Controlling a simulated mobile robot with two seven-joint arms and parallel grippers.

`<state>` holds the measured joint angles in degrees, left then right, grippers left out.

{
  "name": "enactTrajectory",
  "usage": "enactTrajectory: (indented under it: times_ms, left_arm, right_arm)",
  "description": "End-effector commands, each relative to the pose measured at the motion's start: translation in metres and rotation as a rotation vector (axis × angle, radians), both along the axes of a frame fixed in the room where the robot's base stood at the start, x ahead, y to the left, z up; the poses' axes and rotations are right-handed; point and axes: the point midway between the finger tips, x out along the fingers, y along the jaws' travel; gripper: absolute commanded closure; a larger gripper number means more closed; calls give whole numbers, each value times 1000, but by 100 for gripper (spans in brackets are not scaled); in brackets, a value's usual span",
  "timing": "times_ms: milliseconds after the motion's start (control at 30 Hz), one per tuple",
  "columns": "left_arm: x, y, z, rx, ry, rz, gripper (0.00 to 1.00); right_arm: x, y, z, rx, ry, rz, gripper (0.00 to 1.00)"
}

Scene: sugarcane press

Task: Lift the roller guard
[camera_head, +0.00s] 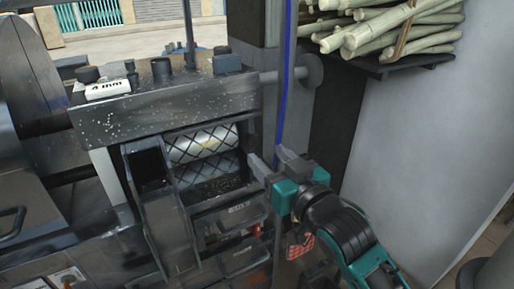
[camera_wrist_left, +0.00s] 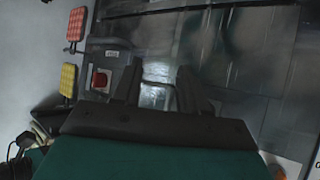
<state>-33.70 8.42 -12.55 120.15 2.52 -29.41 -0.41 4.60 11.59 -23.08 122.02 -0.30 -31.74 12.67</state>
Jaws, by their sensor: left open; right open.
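The roller guard (camera_head: 207,157), a dark frame with diamond mesh, sits across the front opening of the press (camera_head: 165,107). It looks down, and pale rollers show through the mesh. My right gripper (camera_head: 268,161) is open and empty, just right of the guard, with a small apparent gap; contact cannot be told. My left gripper (camera_wrist_left: 158,88) shows only in the left wrist view, open, with a bright patch between its fingers and nothing clearly held. It faces a dark metal surface; the guard cannot be made out there.
A blue upright pole (camera_head: 284,90) stands behind my right gripper. A shelf (camera_head: 405,66) of cane bundles (camera_head: 385,30) hangs at upper right. The left wrist view shows a red button (camera_wrist_left: 100,80), a red pad (camera_wrist_left: 76,25) and a yellow pad (camera_wrist_left: 68,80). The wall (camera_head: 415,140) bounds the right.

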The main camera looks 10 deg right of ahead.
Motion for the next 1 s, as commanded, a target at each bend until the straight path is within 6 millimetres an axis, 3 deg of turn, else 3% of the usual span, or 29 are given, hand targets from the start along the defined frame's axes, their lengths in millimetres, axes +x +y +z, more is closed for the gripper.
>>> enactTrajectory:
  times_ms: [300, 767, 1000]
  left_arm:
    - [-1, -4, -9, -4, 9, -8, 57]
    - [3, -6, -3, -13, -6, -9, 57]
    - [3, -6, -3, -12, -6, -9, 57]
  right_arm:
    - [46, 19, -1, 1, 0, 0, 46]
    - [56, 23, 0, 1, 1, 0, 46]
    - [56, 23, 0, 0, 1, 0, 69]
